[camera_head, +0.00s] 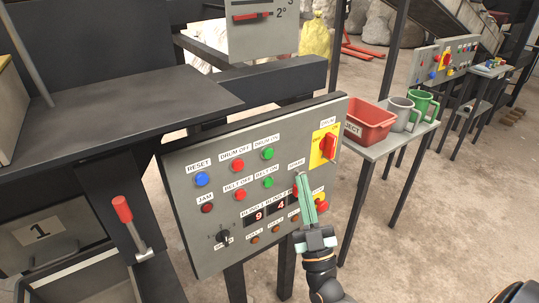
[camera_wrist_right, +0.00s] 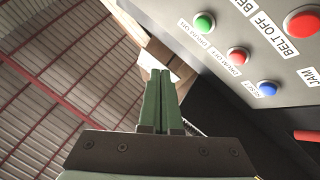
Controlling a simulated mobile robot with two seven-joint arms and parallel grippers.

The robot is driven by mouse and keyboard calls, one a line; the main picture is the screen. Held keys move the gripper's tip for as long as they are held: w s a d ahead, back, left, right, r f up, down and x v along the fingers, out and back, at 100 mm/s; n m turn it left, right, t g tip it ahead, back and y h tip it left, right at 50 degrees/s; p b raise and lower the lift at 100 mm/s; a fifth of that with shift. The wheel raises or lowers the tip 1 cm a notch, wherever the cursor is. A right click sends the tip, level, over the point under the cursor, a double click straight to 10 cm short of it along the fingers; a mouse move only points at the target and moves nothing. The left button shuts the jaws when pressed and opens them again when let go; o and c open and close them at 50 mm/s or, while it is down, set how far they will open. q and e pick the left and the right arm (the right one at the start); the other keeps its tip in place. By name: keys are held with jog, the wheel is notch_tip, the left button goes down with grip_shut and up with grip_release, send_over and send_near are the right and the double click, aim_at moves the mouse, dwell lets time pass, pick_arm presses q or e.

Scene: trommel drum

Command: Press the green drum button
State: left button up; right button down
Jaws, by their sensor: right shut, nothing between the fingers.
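The green drum button (camera_head: 267,153), labelled DRUM ON, is in the top row of the grey control panel (camera_head: 180,225) in the head view. It also shows at the top of the right wrist view (camera_wrist_right: 204,22). My right gripper (camera_head: 302,178) has its green fingers shut and empty. In the head view they overlap the right part of the panel, to the right of and below the button. In the right wrist view the fingertips (camera_wrist_right: 160,73) are apart from the button, lower and to its left. My left gripper is not in view.
Beside the button are the red DRUM OFF button (camera_head: 237,165) and the green BELT ON button (camera_head: 268,182). A red rotary switch on a yellow plate (camera_head: 326,146) is at the panel's right. A side table holds a red bin (camera_head: 370,122) and mugs. A red-handled lever (camera_head: 122,210) is left.

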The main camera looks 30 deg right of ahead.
aim_at(268, 153)
pick_arm(q)
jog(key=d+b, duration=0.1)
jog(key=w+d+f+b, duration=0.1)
jog(key=b, duration=0.1)
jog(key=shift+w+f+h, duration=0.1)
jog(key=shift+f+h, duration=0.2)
pick_arm(e)
jog(key=w, duration=0.8)
jog(key=shift+w+a, duration=0.2)
jog(key=shift+a, duration=0.15)
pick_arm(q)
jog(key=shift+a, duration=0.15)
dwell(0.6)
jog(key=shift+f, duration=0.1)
pick_arm(e)
jog(key=shift+w, duration=0.4)
